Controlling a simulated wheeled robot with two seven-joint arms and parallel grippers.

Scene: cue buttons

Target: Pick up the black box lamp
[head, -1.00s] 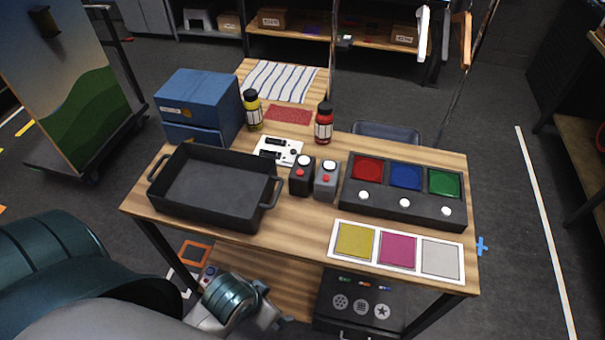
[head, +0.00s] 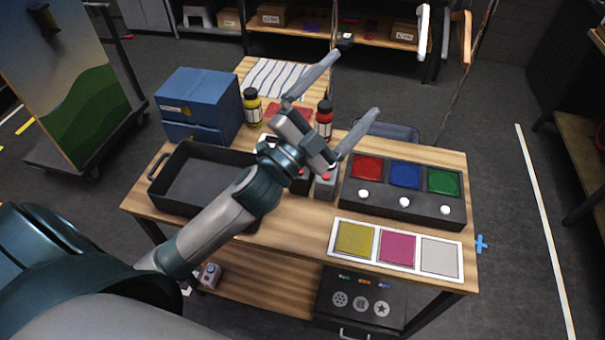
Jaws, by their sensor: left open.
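The black box lamp (head: 301,187) stands on the table, right of the black tray. It is mostly hidden behind my left gripper's wrist; a bit of its dark body and red button show. The grey box lamp (head: 325,187) stands just right of it, its top partly covered. My left gripper (head: 352,86) is open and empty, with its fingers spread toward the upper right. It appears in front of the lamps, raised above the table. My right gripper is not in view.
The black tray (head: 157,201) is partly behind my left arm. A blue box (head: 205,100), yellow bottle (head: 253,106) and red bottle (head: 325,119) stand behind. A dark panel (head: 379,203) with coloured pads and white buttons is at right, above a white-framed mat (head: 346,258).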

